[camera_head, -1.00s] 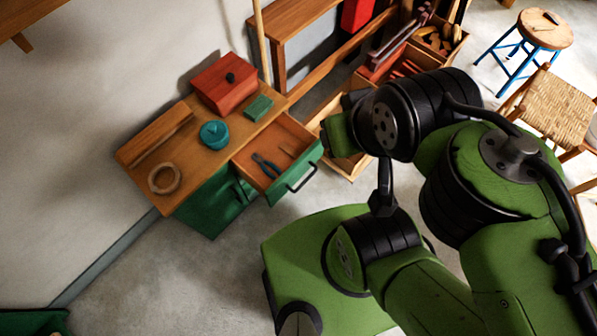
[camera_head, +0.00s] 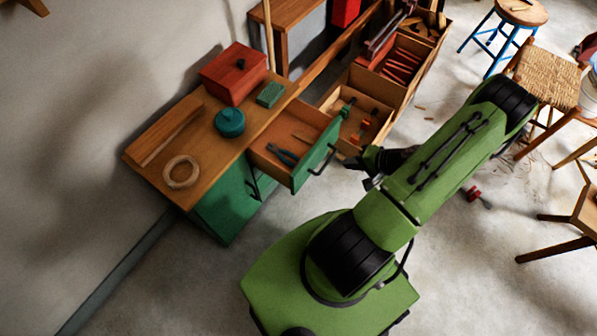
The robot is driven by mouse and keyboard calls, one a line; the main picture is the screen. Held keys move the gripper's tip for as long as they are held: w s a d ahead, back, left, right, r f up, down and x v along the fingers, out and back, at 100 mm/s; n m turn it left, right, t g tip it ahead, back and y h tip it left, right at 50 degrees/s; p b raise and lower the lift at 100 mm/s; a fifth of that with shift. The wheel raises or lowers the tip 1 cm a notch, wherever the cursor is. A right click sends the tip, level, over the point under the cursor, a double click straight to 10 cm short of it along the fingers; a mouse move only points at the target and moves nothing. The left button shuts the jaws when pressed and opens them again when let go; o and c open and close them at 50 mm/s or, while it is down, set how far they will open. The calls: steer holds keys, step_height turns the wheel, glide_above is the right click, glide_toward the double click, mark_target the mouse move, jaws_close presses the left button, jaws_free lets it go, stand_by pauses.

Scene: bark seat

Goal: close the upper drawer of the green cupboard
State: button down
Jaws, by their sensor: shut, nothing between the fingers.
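The green cupboard (camera_head: 222,205) stands against the wall, with a wooden top. Its upper drawer (camera_head: 314,153) is pulled out toward the right; its green front carries a dark bar handle (camera_head: 323,160). Dark pliers (camera_head: 283,155) and a small wooden stick lie inside it. My gripper (camera_head: 352,163) is dark, small in view and partly hidden by my arm. It is shut and empty, just right of the drawer front and apart from the handle in the picture; the depth gap is hard to judge.
On the cupboard top are a red box (camera_head: 234,73), a green block (camera_head: 270,94), a teal pot (camera_head: 229,122) and a ring (camera_head: 181,172). An open wooden crate (camera_head: 374,112) with tools stands close behind the drawer.

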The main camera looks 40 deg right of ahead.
steer(key=f, duration=0.2)
steer(key=b, duration=0.3)
glide_toward(309, 160)
steer(key=shift+m+t, duration=0.3)
steer(key=shift+m, duration=0.1)
steer(key=w+f, duration=0.2)
steer(key=f, duration=0.1)
steer(key=a+f, duration=0.1)
steer(key=f, duration=0.1)
steer(key=shift+w+a, duration=0.1)
steer(key=shift+w, duration=0.3)
steer(key=shift+w+a+r, duration=0.1)
steer(key=shift+w+a, duration=0.05)
steer(key=shift+w, duration=0.3)
